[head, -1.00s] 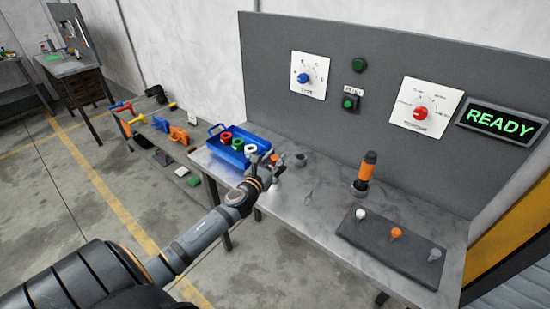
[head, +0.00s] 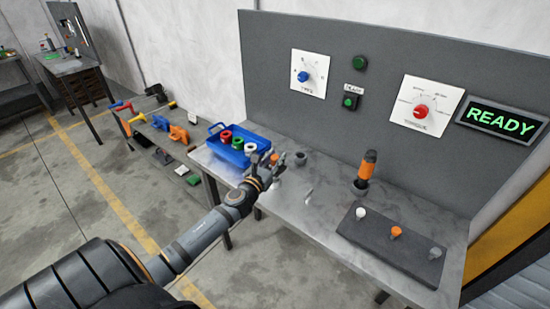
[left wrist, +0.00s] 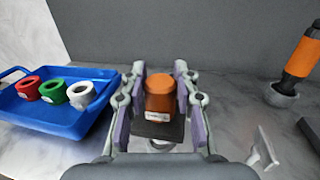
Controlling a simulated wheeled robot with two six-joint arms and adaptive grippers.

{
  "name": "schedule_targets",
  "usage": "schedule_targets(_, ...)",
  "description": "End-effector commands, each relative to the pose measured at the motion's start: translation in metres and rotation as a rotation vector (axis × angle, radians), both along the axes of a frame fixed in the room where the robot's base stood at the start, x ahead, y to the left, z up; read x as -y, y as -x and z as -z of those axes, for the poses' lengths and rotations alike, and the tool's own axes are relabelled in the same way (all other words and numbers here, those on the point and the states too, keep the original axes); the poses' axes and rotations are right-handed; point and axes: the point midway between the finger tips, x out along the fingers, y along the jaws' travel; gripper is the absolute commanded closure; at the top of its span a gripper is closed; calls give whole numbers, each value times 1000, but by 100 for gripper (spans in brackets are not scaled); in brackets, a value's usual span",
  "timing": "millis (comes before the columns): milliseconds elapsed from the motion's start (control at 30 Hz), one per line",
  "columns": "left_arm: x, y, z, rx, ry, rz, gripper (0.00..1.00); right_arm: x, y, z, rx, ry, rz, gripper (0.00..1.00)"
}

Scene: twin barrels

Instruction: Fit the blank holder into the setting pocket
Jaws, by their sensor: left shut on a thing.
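My left gripper (head: 268,166) is over the near left part of the bench, beside the blue tray. In the left wrist view the gripper (left wrist: 158,105) is shut on an orange-brown cylinder with a small white label and a dark square base, which looks like the blank holder (left wrist: 160,92). It stands between the two purple finger pads. What lies directly under the held part is mostly hidden. My right gripper is not in view.
The blue tray (head: 211,142) holds red, green and white rings. An orange-handled tool (head: 367,165) stands upright in a cup. A dark slab (head: 352,232) with several pegs lies at the front right. A small metal piece (left wrist: 265,147) stands close right.

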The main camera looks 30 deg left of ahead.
Motion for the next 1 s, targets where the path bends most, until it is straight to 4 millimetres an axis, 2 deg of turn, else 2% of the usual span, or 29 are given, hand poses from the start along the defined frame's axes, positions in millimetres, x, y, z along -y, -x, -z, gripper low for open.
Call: schedule_targets(1000, 0, 0, 26, 2, -1, 1, 100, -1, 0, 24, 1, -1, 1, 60)
